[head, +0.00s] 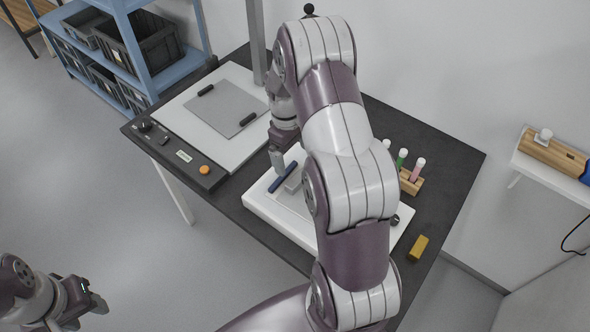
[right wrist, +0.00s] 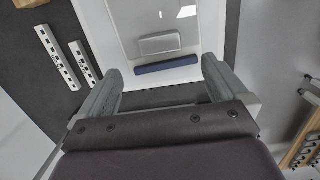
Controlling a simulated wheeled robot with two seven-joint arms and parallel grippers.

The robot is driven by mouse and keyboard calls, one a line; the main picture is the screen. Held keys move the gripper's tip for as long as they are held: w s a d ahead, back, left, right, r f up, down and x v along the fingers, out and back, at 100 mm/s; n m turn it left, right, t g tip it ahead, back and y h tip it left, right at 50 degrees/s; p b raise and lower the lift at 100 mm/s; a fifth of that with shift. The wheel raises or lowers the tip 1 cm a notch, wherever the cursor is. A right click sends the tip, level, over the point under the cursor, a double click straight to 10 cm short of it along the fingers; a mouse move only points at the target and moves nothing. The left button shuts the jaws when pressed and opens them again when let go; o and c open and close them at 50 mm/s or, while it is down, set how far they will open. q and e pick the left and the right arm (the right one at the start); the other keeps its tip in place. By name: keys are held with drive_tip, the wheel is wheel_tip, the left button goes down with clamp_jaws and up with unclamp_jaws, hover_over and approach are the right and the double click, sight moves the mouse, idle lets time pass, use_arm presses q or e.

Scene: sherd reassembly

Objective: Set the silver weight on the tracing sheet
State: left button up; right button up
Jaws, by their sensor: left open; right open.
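The silver weight (right wrist: 160,43) is a small pale grey block. It lies on the near end of a thin grey sheet (right wrist: 142,16), apparently the tracing sheet, on a white panel. In the head view the silver weight (head: 293,181) shows beside a dark blue bar (head: 283,177), partly behind my right arm, which hides much of the sheet. My right gripper (head: 277,158) is open and empty above the panel's left part. In the right wrist view the weight lies beyond the fingers, between their lines. My left gripper (head: 88,303) is open at the lower left, away from the table.
The white panel (head: 262,207) stands on a dark table (head: 450,160). At left, a white board (head: 180,112) carries a grey sheet with two black bars. A wooden vial rack (head: 411,182) and yellow block (head: 418,247) are at right. Scale bars (right wrist: 56,57) lie beside the panel.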

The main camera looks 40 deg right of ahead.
drive_tip(key=s+a+r+m+t, duration=0.1)
drive_tip(key=s+a+r, duration=0.3)
drive_tip(key=s+a, duration=0.2)
drive_tip(key=s+a+r+m+t, duration=0.1)
drive_tip(key=s+a+r+m, duration=0.1)
drive_tip(key=s+a, duration=0.4)
drive_tip(key=a+r, duration=0.1)
drive_tip(key=a, duration=0.3)
drive_tip(key=shift+s+r+t, duration=0.35)
drive_tip(key=shift+r+t, duration=0.05)
